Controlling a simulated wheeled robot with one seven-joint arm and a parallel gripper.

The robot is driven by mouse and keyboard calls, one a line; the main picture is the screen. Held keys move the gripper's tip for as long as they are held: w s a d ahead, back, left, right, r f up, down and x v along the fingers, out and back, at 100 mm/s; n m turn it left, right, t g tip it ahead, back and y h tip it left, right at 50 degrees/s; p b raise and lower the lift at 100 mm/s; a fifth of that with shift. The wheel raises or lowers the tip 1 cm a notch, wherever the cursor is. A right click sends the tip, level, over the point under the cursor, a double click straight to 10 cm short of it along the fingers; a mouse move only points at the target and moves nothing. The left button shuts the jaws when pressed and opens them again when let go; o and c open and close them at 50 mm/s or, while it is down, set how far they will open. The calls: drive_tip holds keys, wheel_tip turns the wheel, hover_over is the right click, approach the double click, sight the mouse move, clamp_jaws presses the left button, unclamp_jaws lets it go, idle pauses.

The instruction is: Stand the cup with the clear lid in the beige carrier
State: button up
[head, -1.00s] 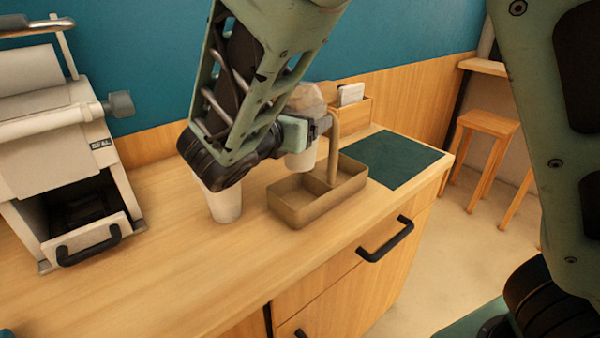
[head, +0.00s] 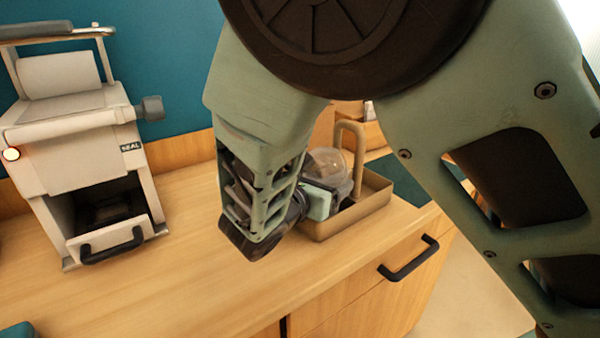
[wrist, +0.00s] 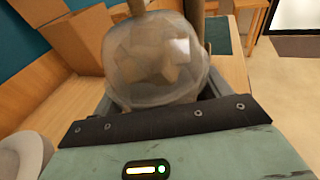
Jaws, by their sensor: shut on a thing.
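The cup with the clear domed lid (head: 328,165) is in my gripper (head: 338,200). The lid fills the middle of the wrist view (wrist: 155,65), with pale chunks showing through it. The beige carrier (head: 350,227) is a divided tray with an upright loop handle (head: 358,150). In the head view the cup is low over the carrier's left part, beside the handle. My gripper is shut on the cup. The cup's body and base are hidden by my gripper and arm, so I cannot tell whether the base touches the carrier floor.
A white cup (wrist: 25,155) shows at the lower left of the wrist view; my arm hides it in the head view. A sealing machine (head: 85,150) stands at left. A wooden box (head: 372,128) is behind the carrier, and a dark green mat (head: 405,184) lies right.

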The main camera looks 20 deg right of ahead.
drive_tip(key=shift+f, duration=0.1)
drive_tip(key=o, duration=0.8)
drive_tip(key=shift+c, duration=0.2)
